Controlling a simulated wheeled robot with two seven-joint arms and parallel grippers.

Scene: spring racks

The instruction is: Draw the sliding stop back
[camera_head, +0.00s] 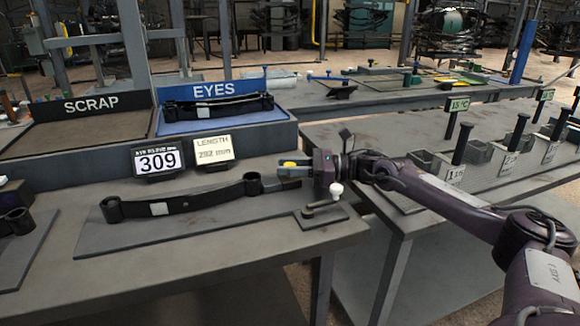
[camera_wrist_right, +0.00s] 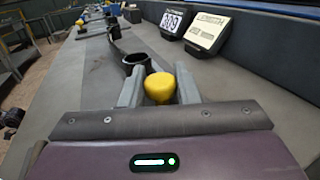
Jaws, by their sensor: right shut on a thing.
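The sliding stop shows as a yellow knob (camera_wrist_right: 159,88) between the two fingers of my right gripper (camera_wrist_right: 158,90) in the wrist view. In the head view the yellow knob (camera_head: 290,164) is small beside my right gripper (camera_head: 293,170), which comes in from the right. The gripper is shut on the knob. The stop's body below it is hidden. A black leaf spring (camera_head: 180,204) with rolled eyes lies on a grey plate to the left, its right eye close to the stop; I cannot tell whether they touch. My left gripper is out of view.
A lever with a white ball knob (camera_head: 336,189) stands just in front of my right gripper. Behind the spring are a 309 display (camera_head: 158,161) and a length display (camera_head: 212,151). SCRAP (camera_head: 87,130) and EYES (camera_head: 275,115) trays stand beyond. Posts line the right bench.

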